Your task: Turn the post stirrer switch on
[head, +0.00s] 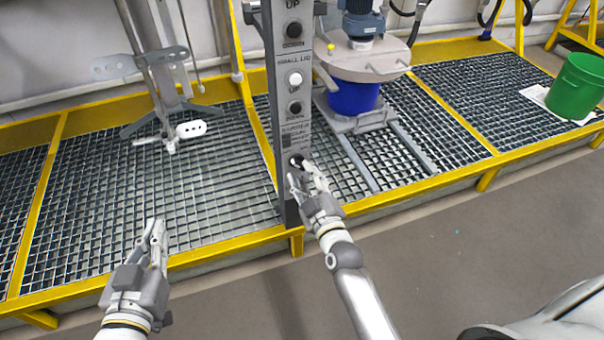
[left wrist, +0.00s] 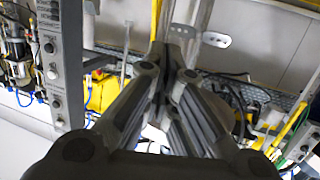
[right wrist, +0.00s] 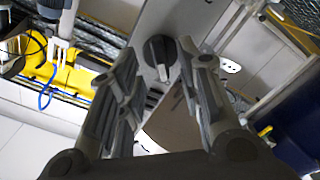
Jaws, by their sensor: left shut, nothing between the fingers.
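The grey control post (head: 282,100) stands in the middle of the head view. Its lowest switch, a black rotary knob (head: 296,160), is partly hidden by my right gripper (head: 308,176). In the right wrist view the black knob (right wrist: 160,52) has a pale pointer mark pointing down in the picture. My right gripper (right wrist: 160,60) is open, its fingertips on either side of the knob; I see gaps and cannot tell contact. My left gripper (head: 156,232) is shut and empty over the grating, left of the post. It also shows in the left wrist view (left wrist: 172,60).
Higher on the post are a white button (head: 295,79) and black buttons. A blue drum (head: 353,96) under a grey lid stands behind the post. A metal agitator stand (head: 165,70) is at left. A green bucket (head: 575,86) is at far right. Yellow-edged grating (head: 200,190) surrounds the post.

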